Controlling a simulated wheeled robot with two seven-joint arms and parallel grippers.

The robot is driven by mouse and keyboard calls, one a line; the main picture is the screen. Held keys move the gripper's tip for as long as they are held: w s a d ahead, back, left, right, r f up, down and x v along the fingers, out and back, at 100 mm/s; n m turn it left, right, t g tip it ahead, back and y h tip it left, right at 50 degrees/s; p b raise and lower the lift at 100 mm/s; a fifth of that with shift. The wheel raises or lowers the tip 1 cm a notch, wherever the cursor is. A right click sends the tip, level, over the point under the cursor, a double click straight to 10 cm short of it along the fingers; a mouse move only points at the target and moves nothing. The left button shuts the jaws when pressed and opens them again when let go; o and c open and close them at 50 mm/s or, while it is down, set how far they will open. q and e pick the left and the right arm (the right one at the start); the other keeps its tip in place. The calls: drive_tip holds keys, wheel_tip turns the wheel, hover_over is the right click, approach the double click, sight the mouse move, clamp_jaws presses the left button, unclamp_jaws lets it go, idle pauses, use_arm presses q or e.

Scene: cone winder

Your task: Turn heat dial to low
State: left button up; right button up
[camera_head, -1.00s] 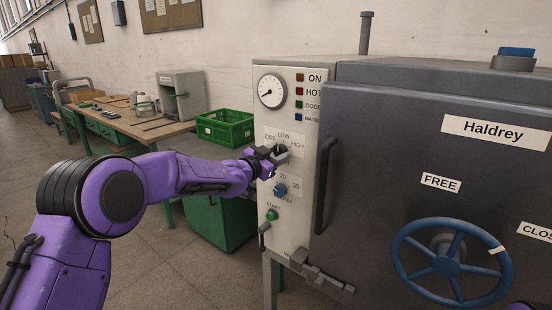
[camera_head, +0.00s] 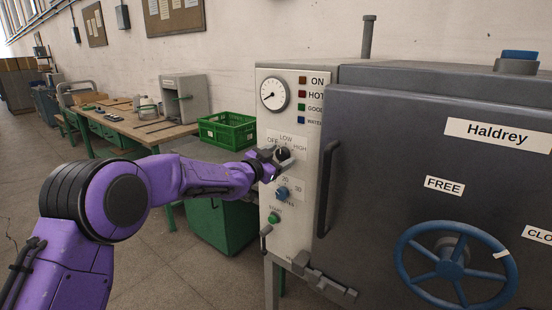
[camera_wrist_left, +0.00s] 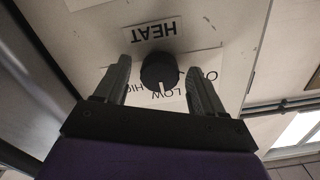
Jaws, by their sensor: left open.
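The heat dial is a black round knob (camera_head: 283,153) on the white control panel (camera_head: 262,122), with OFF, LOW and HIGH printed around it. In the left wrist view the dial (camera_wrist_left: 158,69) shows a white pointer line directed at the LOW label, and a HEAT label (camera_wrist_left: 157,30) lies beyond it. My left gripper (camera_head: 272,162) is open at the panel. In the left wrist view its fingers (camera_wrist_left: 157,72) stand on either side of the knob with visible gaps, and the tips are near it. My right gripper is out of view.
A blue knob (camera_head: 281,193) and a green button (camera_head: 274,218) sit below the dial. A gauge (camera_head: 274,94) is above. The grey door (camera_head: 390,140) with its handle (camera_head: 326,188) and blue wheel (camera_head: 450,262) stands to the right. A green crate (camera_head: 228,130) is behind my arm.

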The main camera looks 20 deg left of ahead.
use_arm(q)
drive_tip(key=shift+s+a+f, duration=0.1)
drive_tip(key=shift+s+a, duration=0.1)
drive_tip(key=shift+s, duration=0.15)
drive_tip(key=b+v, duration=0.3)
drive_tip(key=v, duration=0.6)
drive_tip(key=shift+s, duration=0.35)
drive_tip(key=shift+a+r, duration=0.1)
drive_tip(key=shift+r, duration=0.15)
